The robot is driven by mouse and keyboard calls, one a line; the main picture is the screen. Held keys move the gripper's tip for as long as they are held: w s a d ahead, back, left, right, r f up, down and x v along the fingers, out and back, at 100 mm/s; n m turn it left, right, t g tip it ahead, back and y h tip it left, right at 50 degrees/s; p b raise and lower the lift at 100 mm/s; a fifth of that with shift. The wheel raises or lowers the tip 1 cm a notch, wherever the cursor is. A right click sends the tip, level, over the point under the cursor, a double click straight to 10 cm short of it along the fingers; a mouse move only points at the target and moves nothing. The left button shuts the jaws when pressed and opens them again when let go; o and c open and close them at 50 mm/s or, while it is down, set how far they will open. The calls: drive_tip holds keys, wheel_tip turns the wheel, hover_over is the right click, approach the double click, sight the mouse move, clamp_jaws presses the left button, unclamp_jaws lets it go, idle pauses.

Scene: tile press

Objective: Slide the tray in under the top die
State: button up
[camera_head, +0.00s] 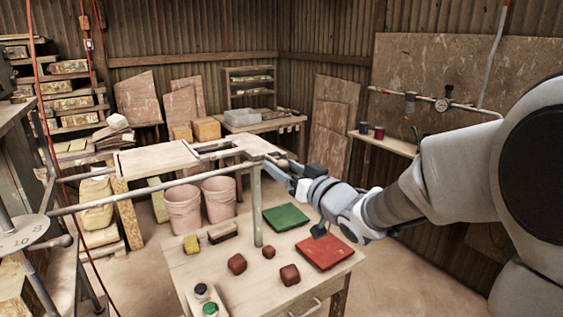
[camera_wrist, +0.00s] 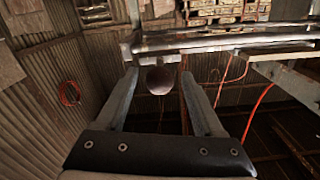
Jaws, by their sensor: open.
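The tray (camera_head: 250,144) is a pale, flat piece with a dark-edged opening, at the right end of a raised pale table (camera_head: 150,160) in the head view. A rounded knob or handle end shows at its near right side; in the wrist view the knob (camera_wrist: 160,79) lies between the fingers. My gripper (camera_head: 279,166) is at that right end. In the wrist view my gripper (camera_wrist: 158,73) is open, with one finger on each side of the knob and gaps visible. Whether a finger touches it cannot be told. The top die cannot be made out.
A workbench (camera_head: 225,270) below holds a green tile (camera_head: 286,217), a red tile (camera_head: 324,251), reddish lumps and a control box (camera_head: 206,300). Pink buckets (camera_head: 183,210) stand behind.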

drive_tip(key=shift+x, duration=1.8)
clamp_jaws()
